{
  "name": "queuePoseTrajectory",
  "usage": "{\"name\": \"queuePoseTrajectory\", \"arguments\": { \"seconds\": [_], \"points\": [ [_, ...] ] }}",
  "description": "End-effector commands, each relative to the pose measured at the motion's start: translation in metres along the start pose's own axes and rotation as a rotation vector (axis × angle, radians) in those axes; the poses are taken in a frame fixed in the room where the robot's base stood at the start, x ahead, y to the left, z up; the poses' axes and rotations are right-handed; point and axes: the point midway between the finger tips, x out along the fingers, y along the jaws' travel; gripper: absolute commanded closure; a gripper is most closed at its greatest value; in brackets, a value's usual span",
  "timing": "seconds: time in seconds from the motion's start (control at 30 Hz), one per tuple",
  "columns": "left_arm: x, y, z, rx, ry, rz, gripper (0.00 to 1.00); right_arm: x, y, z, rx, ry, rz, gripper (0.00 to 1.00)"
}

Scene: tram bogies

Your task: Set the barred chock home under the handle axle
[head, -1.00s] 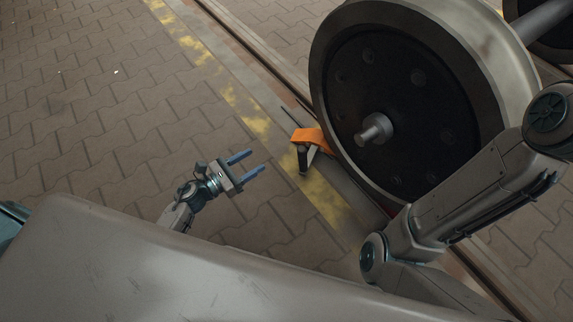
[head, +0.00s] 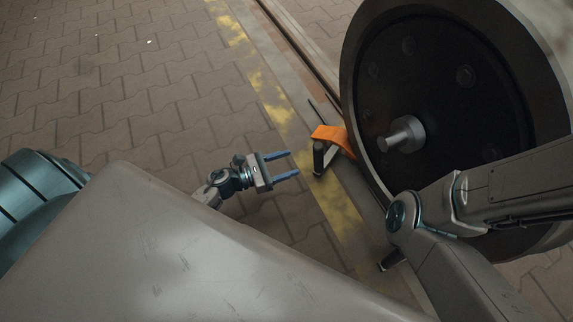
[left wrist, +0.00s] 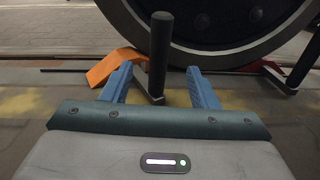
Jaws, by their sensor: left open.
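An orange chock (head: 331,136) with a black bar handle (head: 318,158) sits on the rail beside the big dark wheel (head: 440,90). In the left wrist view the chock (left wrist: 113,64) is just left of the wheel's rim; I cannot tell whether they touch. Its black handle (left wrist: 160,50) stands upright between my finger lines. My left gripper (head: 294,164) is open and empty, its fingertips short of the handle in the head view. A metal hub stub (head: 403,134) juts from the wheel. My right gripper is not in view.
The rail (head: 300,40) and yellow strip (head: 265,85) run alongside. Open paving (head: 120,80) lies left.

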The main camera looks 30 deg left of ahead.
Motion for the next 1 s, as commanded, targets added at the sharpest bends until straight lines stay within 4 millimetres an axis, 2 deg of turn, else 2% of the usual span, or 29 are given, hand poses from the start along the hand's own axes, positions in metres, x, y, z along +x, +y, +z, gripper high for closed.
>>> {"name": "queuePoseTrajectory", "arguments": {
  "seconds": [0.27, 0.37, 0.7, 0.83, 1.0],
  "points": [
    [0.006, 0.000, 0.000, 0.000, -0.001, 0.000, 0.46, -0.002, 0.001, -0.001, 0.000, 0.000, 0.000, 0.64],
    [0.017, 0.000, -0.001, 0.000, -0.003, 0.000, 0.46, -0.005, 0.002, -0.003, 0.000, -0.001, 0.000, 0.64],
    [0.078, 0.000, -0.001, 0.000, -0.005, 0.001, 0.46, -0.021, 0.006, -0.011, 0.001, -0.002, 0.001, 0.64],
    [0.095, 0.000, -0.001, 0.000, -0.003, 0.001, 0.46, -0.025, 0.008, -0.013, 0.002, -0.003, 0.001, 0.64],
    [0.106, 0.000, -0.001, -0.001, -0.001, 0.001, 0.46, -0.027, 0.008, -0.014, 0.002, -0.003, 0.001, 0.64]
  ]
}}
